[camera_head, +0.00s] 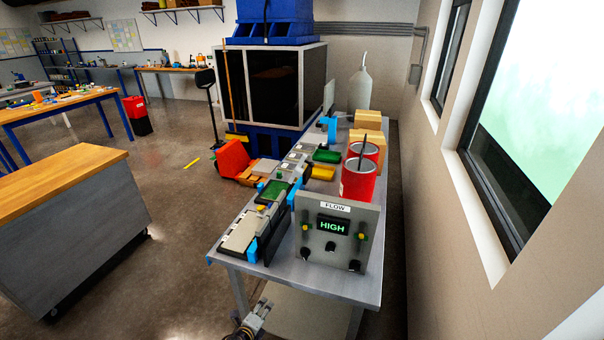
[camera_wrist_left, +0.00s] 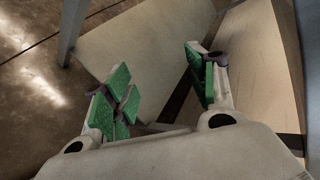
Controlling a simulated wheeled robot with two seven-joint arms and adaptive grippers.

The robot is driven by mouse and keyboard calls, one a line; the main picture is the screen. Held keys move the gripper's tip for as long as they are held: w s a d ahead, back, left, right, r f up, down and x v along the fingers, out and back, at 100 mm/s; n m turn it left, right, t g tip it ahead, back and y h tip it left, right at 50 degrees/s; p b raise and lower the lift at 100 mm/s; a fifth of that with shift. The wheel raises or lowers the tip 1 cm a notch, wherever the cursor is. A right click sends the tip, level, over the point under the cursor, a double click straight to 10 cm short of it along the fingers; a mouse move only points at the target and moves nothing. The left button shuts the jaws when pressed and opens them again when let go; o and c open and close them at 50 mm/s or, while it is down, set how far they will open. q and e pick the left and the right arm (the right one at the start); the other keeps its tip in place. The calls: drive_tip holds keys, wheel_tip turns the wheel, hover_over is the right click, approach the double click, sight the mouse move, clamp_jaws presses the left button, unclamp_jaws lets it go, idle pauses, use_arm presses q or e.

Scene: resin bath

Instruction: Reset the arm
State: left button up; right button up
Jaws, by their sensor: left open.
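My left gripper (camera_head: 262,308) shows at the bottom edge of the head view, low beside the front leg of the grey table and below its top. In the left wrist view, its two fingers with green pads (camera_wrist_left: 160,84) stand apart with nothing between them. Beyond the fingers lie a pale flat panel and part of the brown floor. My right gripper is in neither view.
The grey table (camera_head: 312,283) holds a control panel (camera_head: 338,237) reading FLOW HIGH, red cans (camera_head: 358,184), boxes and a row of trays. A wood-topped cabinet (camera_head: 60,178) stands left. Open floor (camera_head: 170,240) lies between. A windowed wall bounds the right.

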use_arm(q)
drive_tip(key=s+a+f+n+g+y, duration=0.1)
drive_tip(key=s+a+f+n+g, duration=0.15)
drive_tip(key=a+f+n, duration=0.45)
drive_tip(key=s+a+f+n+g+y, duration=0.1)
drive_tip(key=s+a+f+n+y, duration=0.1)
drive_tip(key=s+a+f+n, duration=0.35)
drive_tip(key=s+a+f+n+g, duration=0.2)
drive_tip(key=s+a+f+n, duration=0.4)
drive_tip(key=s+f, duration=0.45)
drive_tip(key=s+d+f+n+g, duration=0.1)
drive_tip(key=s+d+f, duration=0.1)
drive_tip(key=s, duration=0.8)
drive_tip(key=s+d+f+n+g, duration=0.1)
drive_tip(key=s+d+f+g, duration=0.1)
drive_tip(key=s, duration=0.8)
drive_tip(key=s+d+f+n+g, duration=0.1)
drive_tip(key=s+d+f+n, duration=0.1)
drive_tip(key=s, duration=0.8)
drive_tip(key=shift+d+f, duration=0.5)
drive_tip(key=shift+f, duration=0.25)
